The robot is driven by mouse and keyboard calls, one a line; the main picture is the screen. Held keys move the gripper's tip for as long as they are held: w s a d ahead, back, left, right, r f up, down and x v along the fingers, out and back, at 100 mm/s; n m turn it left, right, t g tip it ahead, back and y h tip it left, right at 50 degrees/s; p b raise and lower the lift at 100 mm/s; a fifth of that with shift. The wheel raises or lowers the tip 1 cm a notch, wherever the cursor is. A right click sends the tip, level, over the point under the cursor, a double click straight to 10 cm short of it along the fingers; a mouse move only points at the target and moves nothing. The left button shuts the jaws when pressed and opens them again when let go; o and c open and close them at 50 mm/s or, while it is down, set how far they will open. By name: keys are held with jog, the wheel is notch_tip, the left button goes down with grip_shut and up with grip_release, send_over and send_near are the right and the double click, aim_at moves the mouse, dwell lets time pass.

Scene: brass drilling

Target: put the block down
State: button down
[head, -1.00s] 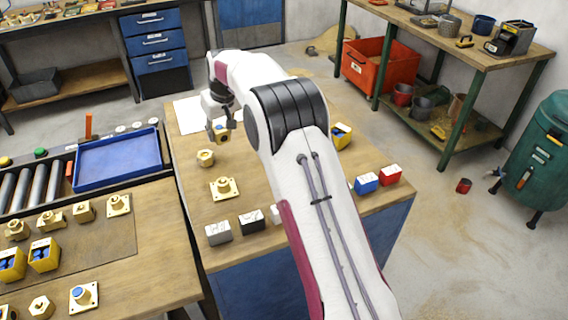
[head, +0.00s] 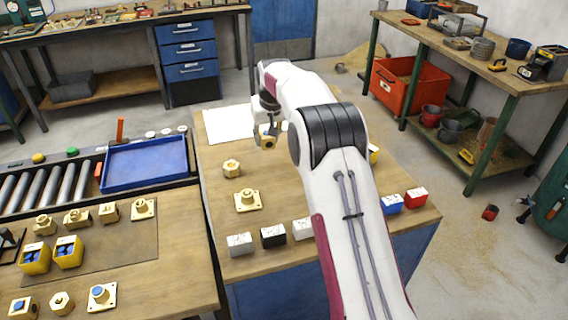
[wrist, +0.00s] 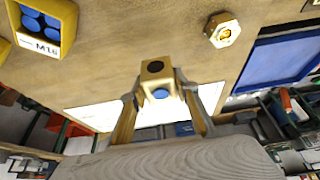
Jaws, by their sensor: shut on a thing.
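My gripper (head: 267,134) is shut on a small brass block (head: 268,143) over the far part of the middle wooden table (head: 217,205). The wrist view shows the block (wrist: 157,72) between the two fingers, with a dark round hole in one face and a blue round spot on another. The block is beside the white sheet (head: 229,124), to its right in the head view. I cannot tell how high it is above the tabletop. The sheet also shows in the wrist view (wrist: 92,117), partly hidden by a finger.
A brass hex part (head: 231,168) and a flanged brass part (head: 248,201) stand nearer on the table. White, black (head: 273,237), blue and red (head: 416,198) blocks line its front. A yellow M16 bin (wrist: 42,27) is near; a blue tray (head: 146,163) lies left.

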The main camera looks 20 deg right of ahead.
aim_at(269, 142)
jog(key=shift+f, duration=1.35)
jog(key=shift+f, duration=1.95)
jog(key=shift+f, duration=0.2)
jog(key=c, duration=1.5)
grip_release()
jog(key=v, duration=1.1)
jog(key=shift+s+r, duration=0.1)
jog(key=shift+r, duration=0.2)
jog(key=shift+s+r, duration=0.15)
jog(key=shift+r, duration=0.05)
